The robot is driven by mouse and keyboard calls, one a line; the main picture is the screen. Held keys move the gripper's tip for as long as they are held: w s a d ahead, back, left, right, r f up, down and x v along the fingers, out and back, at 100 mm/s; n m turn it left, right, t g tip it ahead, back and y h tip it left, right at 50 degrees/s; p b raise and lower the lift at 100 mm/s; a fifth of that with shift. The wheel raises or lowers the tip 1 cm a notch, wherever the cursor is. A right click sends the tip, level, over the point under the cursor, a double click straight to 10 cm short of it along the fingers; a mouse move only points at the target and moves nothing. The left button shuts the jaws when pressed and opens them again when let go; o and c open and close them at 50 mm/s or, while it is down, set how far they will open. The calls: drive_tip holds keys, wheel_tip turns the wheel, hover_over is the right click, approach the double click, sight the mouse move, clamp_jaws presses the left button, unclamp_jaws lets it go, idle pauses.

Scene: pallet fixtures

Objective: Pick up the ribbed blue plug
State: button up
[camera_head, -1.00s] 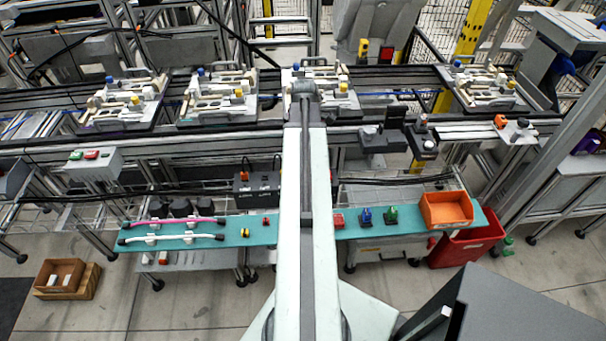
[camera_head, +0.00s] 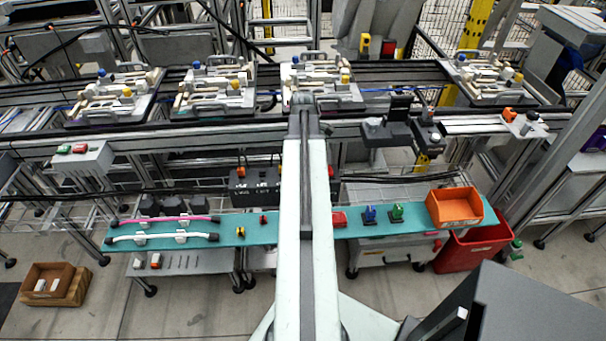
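A blue plug (camera_head: 369,215) stands on the teal shelf (camera_head: 290,232), right of my arm. It is small, and its ribs cannot be made out at this size. My arm reaches up the middle of the picture, ending in front of the fixture row and well away from the blue plug. My gripper itself does not show; the arm hides it.
An orange bin (camera_head: 455,210) sits at the shelf's right end, above a red crate (camera_head: 470,250). Pink and white tubes (camera_head: 165,228) and small yellow and red pieces lie left of my arm. White pallet fixtures (camera_head: 215,88) line the conveyor behind. The floor in front is partly open.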

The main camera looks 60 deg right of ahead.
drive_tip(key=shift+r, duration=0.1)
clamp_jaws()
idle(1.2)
